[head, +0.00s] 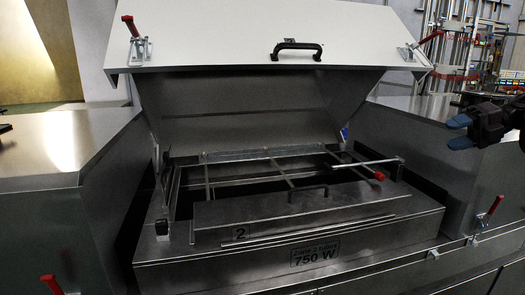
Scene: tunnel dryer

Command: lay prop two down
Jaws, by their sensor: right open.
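A thin dark rod with a red tip (380,176) lies at a slant over the right side of the open bay; I take it for prop two, though no number shows on it. A light metal bar (368,162) lies just behind the red tip and runs to a dark block at the right. The front panel (290,208) below carries the number 2 and a black handle. The white lid (225,35) stands raised above. My right gripper (460,132), with blue fingertips, is open and empty at the right, well apart from the rod. My left gripper is not visible.
A metal frame (285,172) spans the bay. Flat metal covers flank it on the left (60,140) and right (415,107). Red-handled clamps stand on the lid (135,38) and front edge (488,215). The space between my right gripper and the bay looks clear.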

